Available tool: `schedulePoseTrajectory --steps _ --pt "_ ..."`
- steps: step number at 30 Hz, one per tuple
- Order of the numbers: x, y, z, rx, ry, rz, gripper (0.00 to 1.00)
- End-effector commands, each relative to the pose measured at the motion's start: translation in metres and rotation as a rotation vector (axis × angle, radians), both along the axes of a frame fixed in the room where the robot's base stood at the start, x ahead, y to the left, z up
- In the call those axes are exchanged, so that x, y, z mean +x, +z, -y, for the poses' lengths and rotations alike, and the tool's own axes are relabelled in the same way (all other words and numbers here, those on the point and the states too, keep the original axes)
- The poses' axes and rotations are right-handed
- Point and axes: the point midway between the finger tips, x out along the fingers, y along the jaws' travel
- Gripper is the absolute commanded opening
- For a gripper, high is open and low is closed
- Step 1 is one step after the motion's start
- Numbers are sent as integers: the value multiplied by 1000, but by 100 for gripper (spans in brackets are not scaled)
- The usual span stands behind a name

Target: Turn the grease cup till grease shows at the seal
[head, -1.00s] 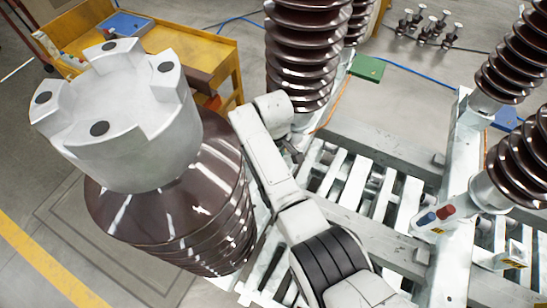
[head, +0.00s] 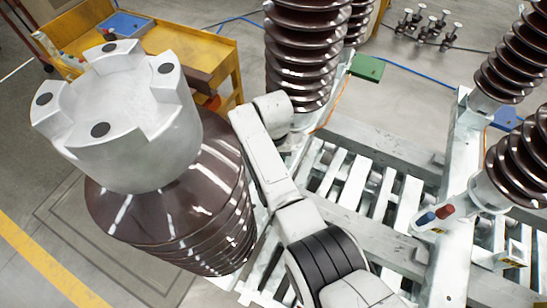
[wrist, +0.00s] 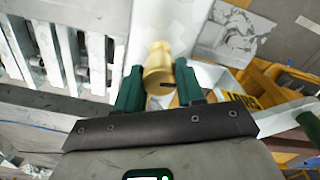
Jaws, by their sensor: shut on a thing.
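The brass grease cup (wrist: 158,64) stands between my gripper's green fingers in the wrist view. My gripper (wrist: 160,88) is shut on it, one finger at each side. A narrow dark slit shows near the cup's lower end. I cannot make out the seal or any grease. In the head view my arm reaches up beside the large brown insulator, and the cup and fingertips cannot be made out there.
A large brown ribbed insulator (head: 190,225) with a grey metal cap (head: 130,95) stands close at left. More insulators (head: 300,50) rise from a galvanised steel frame (head: 375,230). A yellow cart (head: 205,55) stands behind. Open floor lies at far left.

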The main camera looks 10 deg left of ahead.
Motion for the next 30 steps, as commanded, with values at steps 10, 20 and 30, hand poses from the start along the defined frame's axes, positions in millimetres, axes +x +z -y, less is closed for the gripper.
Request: schedulePoseTrajectory --steps 10,20,30 --pt "0 1 0 0 -242 1 8" --pt "1 1 0 0 -346 1 8" --pt "1 1 0 0 -358 2 8"
